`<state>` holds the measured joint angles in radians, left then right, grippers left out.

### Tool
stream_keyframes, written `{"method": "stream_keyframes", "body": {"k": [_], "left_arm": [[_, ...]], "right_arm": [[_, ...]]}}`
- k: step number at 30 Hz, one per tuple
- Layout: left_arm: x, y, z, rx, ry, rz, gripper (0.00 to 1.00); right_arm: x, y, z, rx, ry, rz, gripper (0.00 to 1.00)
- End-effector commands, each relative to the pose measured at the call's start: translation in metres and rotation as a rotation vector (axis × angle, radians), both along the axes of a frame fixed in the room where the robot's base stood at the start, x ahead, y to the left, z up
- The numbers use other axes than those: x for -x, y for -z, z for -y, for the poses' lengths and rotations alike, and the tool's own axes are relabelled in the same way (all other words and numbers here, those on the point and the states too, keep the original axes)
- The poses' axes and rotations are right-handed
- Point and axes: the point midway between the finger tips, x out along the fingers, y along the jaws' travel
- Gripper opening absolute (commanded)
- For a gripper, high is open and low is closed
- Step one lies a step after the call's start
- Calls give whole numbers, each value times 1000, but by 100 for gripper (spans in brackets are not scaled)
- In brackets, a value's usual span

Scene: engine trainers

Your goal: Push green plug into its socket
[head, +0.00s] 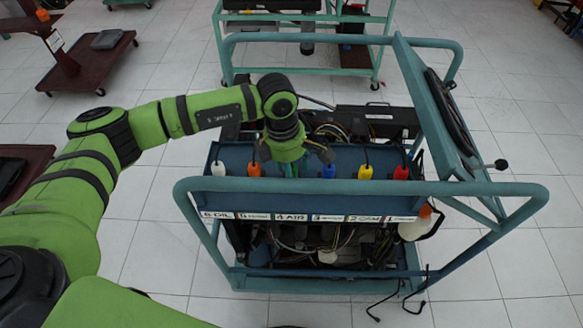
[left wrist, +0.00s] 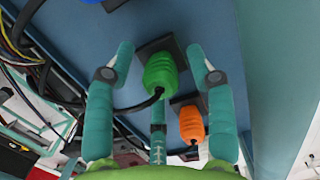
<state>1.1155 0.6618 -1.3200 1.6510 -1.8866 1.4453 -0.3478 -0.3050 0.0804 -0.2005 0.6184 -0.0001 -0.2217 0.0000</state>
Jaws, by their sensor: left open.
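The green plug (left wrist: 160,72) shows in the left wrist view, a ribbed green body with a black cable from its near end. It lies over a dark square socket plate (left wrist: 181,54) on the blue panel. I cannot tell how deep it sits. My left gripper (left wrist: 161,54) is open, with one teal finger on each side of the plug and gaps between. In the head view the left gripper (head: 288,168) points down at the blue panel (head: 225,160) and mostly hides the green plug. My right gripper is not in view.
An orange plug (left wrist: 191,124) is close beside the green one. White (head: 218,168), blue (head: 329,171), yellow (head: 365,172) and red (head: 401,172) plugs share the row. A teal frame rail (head: 460,190) runs in front, above a label strip (head: 310,217).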

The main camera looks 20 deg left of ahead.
Motion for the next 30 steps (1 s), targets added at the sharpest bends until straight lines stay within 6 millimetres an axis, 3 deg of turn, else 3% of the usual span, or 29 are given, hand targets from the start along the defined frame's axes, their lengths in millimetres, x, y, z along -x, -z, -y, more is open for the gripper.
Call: {"method": "stream_keyframes", "body": {"k": [6, 8, 10, 11, 23, 30], "left_arm": [[0, 0, 0, 0, 0, 0, 55], [0, 0, 0, 0, 0, 0, 35], [0, 0, 0, -1, 0, -1, 7], [0, 0, 0, -1, 0, -1, 2], [0, -2, 0, 0, 0, 0, 0], [-2, -34, 0, 1, 1, 6, 0]], "right_arm": [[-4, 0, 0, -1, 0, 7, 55], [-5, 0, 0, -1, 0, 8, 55], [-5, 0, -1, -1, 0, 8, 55], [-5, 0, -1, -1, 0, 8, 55], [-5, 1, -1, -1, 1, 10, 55], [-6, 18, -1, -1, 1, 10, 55]]}}
